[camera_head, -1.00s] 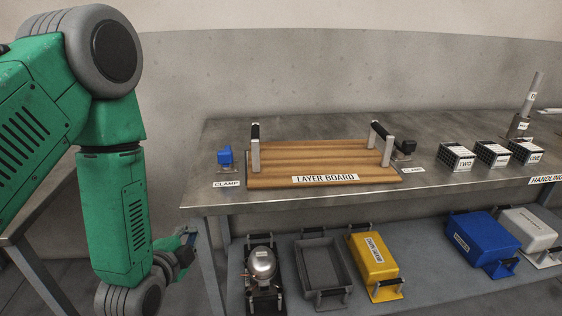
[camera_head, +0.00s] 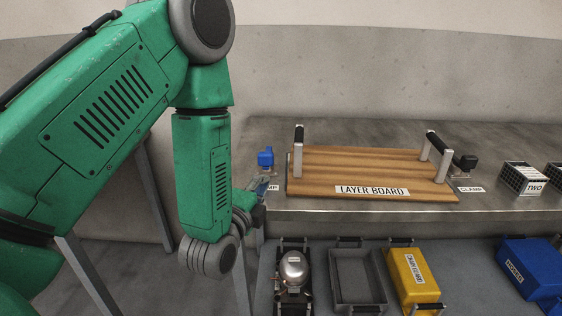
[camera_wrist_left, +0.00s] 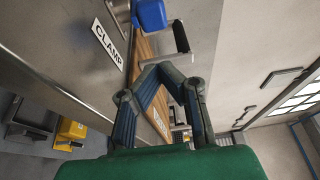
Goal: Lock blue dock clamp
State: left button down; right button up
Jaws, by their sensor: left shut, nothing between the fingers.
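The blue dock clamp (camera_head: 265,157) stands on the table at the left end of the layer board (camera_head: 345,160). In the left wrist view the blue clamp (camera_wrist_left: 150,14) is at the top edge, partly cut off, beside the CLAMP label (camera_wrist_left: 108,44). My left gripper (camera_head: 265,180) is at the table's front left edge, just in front of the blue clamp and apart from it. It partly covers the label there. In the left wrist view its fingertips (camera_wrist_left: 160,70) are together with nothing between them. My right gripper is not in view.
A black clamp (camera_head: 465,162) stands at the board's right end. Two upright handles rise from the board. The lower shelf holds a metal compressor (camera_head: 293,268), a grey tray (camera_head: 357,308), a yellow case (camera_head: 411,275) and a blue case (camera_head: 532,270).

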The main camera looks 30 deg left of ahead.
aim_at(267, 154)
pick_arm(q)
jog(key=shift+d, duration=0.1)
jog(key=x, duration=0.5)
jog(key=b+x, duration=0.1)
jog(key=x, duration=0.2)
jog(key=shift+w+a+f, duration=0.15)
jog(key=shift+w+a, duration=0.1)
jog(key=shift+a, duration=0.1)
jog(key=shift+w, duration=0.7)
jog(key=shift+a, duration=0.15)
